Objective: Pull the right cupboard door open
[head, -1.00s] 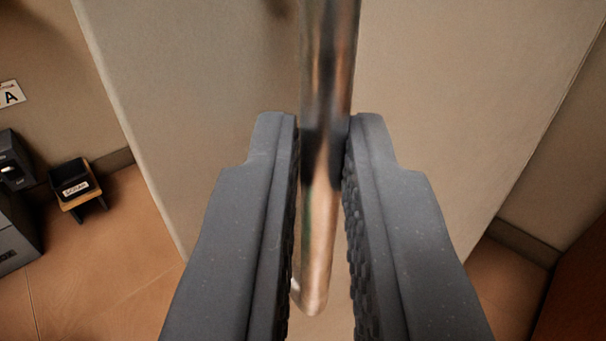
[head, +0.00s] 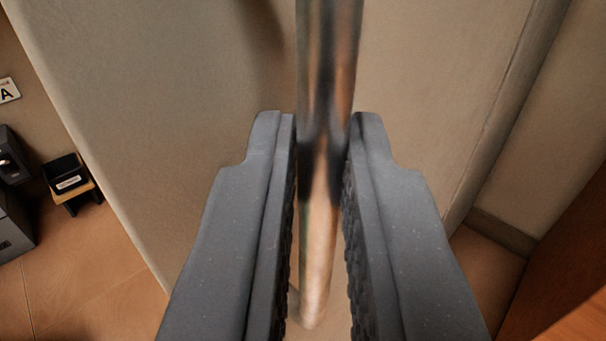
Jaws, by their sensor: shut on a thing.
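The cupboard door (head: 420,90) is a plain beige panel that fills the middle of the head view. A shiny metal bar handle (head: 328,50) runs down its front, and its lower end shows between the fingers. My gripper (head: 321,145) has its two dark grey, ridged fingers on either side of the bar and is shut on it. The door's lower edge is partly hidden behind the fingers. The door's hinges and the cupboard's inside are not in view.
Tan floor tiles (head: 90,275) show at the lower left. A small wooden stool (head: 78,195) bearing a black box and some dark grey equipment (head: 12,220) stand at the left. A brown wooden surface (head: 560,275) is at the lower right, near a wall with a skirting (head: 503,232).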

